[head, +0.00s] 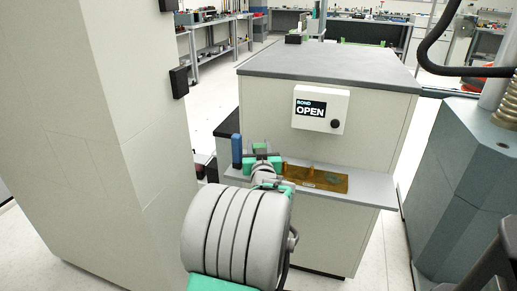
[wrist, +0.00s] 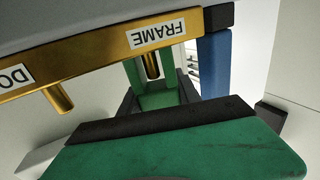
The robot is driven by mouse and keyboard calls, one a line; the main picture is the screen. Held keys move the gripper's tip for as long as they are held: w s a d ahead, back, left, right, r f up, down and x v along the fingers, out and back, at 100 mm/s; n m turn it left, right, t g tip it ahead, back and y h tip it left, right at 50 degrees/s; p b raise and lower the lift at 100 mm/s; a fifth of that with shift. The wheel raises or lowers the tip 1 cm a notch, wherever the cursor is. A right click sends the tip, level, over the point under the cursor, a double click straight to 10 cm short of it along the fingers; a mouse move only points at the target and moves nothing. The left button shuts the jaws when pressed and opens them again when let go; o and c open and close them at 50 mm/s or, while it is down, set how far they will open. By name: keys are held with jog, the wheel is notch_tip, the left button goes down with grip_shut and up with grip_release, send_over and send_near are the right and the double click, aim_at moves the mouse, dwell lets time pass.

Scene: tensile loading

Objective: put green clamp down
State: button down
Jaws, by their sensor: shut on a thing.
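The green clamp (wrist: 157,97) shows in the middle of the wrist view as a green frame with dark edges; a gold peg (wrist: 151,65) shows within its outline. I cannot tell whether clamp and peg touch. My gripper (head: 264,163) is shut on the clamp at the left end of the grey shelf, in the head view. A large green part with a black edge fills the lower wrist view; I cannot tell whether it is clamp or finger. An amber tray (head: 330,184) with labels and pegs lies beside the gripper; its edge reads "FRAME" in the wrist view.
A blue upright block (head: 237,150) stands close left of my gripper. The grey shelf (head: 372,193) has bare room at its right end. A cabinet (head: 372,125) with an "OPEN" box (head: 320,109) rises behind. A pale column (head: 120,130) stands left, a grey machine (head: 460,170) right.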

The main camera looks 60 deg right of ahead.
jog(key=shift+r, duration=0.1)
jog(key=c, duration=0.9)
grip_release()
jog(key=shift+o, duration=0.2)
